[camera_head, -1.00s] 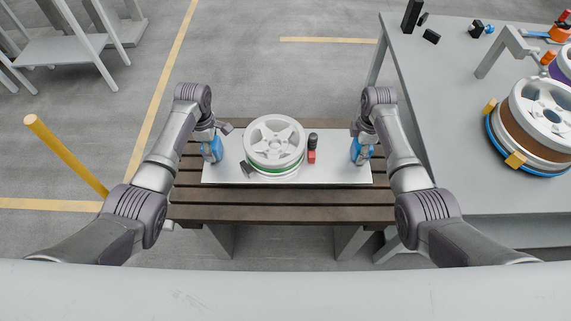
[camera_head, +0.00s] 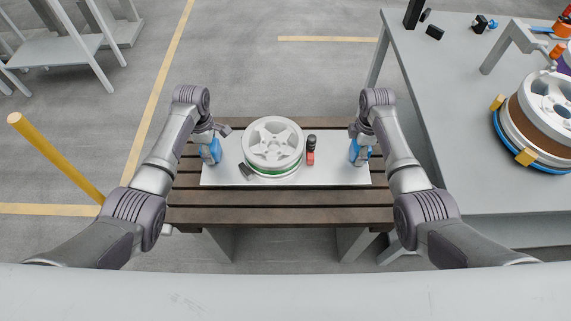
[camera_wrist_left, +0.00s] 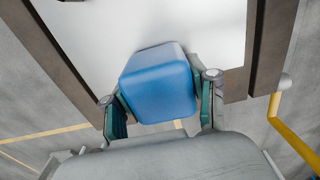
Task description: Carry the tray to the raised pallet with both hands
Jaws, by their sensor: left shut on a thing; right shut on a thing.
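The tray (camera_head: 230,180) is a pale flat plate with a blue handle at each end. It carries a white and green wheel (camera_head: 273,147), a dark block (camera_head: 246,170) and a red and black item (camera_head: 310,150). My left gripper (camera_head: 209,150) is shut on the left blue handle; the left wrist view shows this handle (camera_wrist_left: 160,85) between its fingers. My right gripper (camera_head: 359,151) is shut on the right blue handle. The tray is over the brown slatted pallet (camera_head: 280,214), which stands on grey legs. I cannot tell whether the tray touches the slats.
A grey workbench (camera_head: 450,150) stands close on the right, with a large tyred wheel (camera_head: 540,125) and small tools on it. A yellow post (camera_head: 55,157) stands at the left. A grey rack (camera_head: 65,50) is at the back left. The floor behind the pallet is clear.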

